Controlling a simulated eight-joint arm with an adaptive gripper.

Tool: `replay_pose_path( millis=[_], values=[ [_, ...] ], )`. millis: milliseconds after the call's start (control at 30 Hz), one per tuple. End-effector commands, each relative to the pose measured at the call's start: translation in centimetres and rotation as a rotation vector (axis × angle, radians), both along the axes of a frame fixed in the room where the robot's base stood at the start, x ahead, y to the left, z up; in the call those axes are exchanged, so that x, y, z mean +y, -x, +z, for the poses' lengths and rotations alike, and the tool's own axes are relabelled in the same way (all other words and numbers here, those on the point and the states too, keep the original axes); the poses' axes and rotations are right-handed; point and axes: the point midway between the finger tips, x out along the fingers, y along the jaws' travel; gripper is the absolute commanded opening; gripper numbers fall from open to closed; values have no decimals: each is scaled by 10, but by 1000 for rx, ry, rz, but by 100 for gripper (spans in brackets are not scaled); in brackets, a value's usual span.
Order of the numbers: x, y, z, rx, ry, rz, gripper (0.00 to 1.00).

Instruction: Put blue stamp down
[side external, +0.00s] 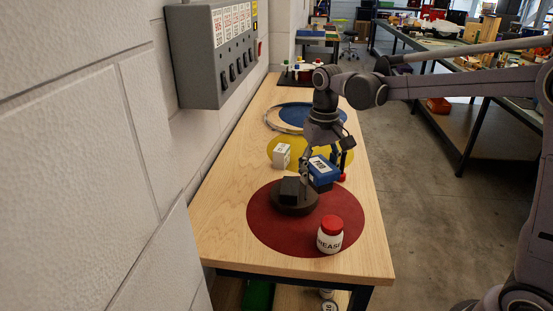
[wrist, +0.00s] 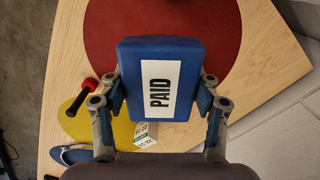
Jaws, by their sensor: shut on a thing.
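The blue stamp (side external: 322,175) is a blue block with a white label; in the wrist view the blue stamp (wrist: 190,60) shows the label reading PAID. My gripper (side external: 324,170) is shut on it, one finger on each side, and in the wrist view my gripper (wrist: 161,95) has a finger at its left and right edges. The stamp is above the bench, near the border of the red disc (side external: 264,225) and the yellow disc (side external: 266,153). I cannot tell how high it is. Its underside is hidden.
On the red disc stand a dark round base with a black block (side external: 291,188) and a white GREASE jar (side external: 329,239) with a red lid. A white box (side external: 281,156) and a red-and-black tool (wrist: 84,91) are near the yellow disc.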

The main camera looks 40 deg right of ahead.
Motion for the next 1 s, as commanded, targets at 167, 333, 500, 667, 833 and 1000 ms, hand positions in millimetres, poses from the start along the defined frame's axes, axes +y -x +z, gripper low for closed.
replay_pose_path(
  millis=[167, 333, 500, 667, 833, 1000],
  values=[
    [-5, 6, 0, 0, 0, -92, 24],
    [-6, 6, -1, 0, 0, -103, 24],
    [-4, 5, 0, 0, 0, -88, 24],
    [3, -4, 0, 0, 0, 37, 24],
    [20, -21, 2, 0, 0, 315, 24],
    [39, -38, 3, 0, 0, 625, 24]
  ],
)
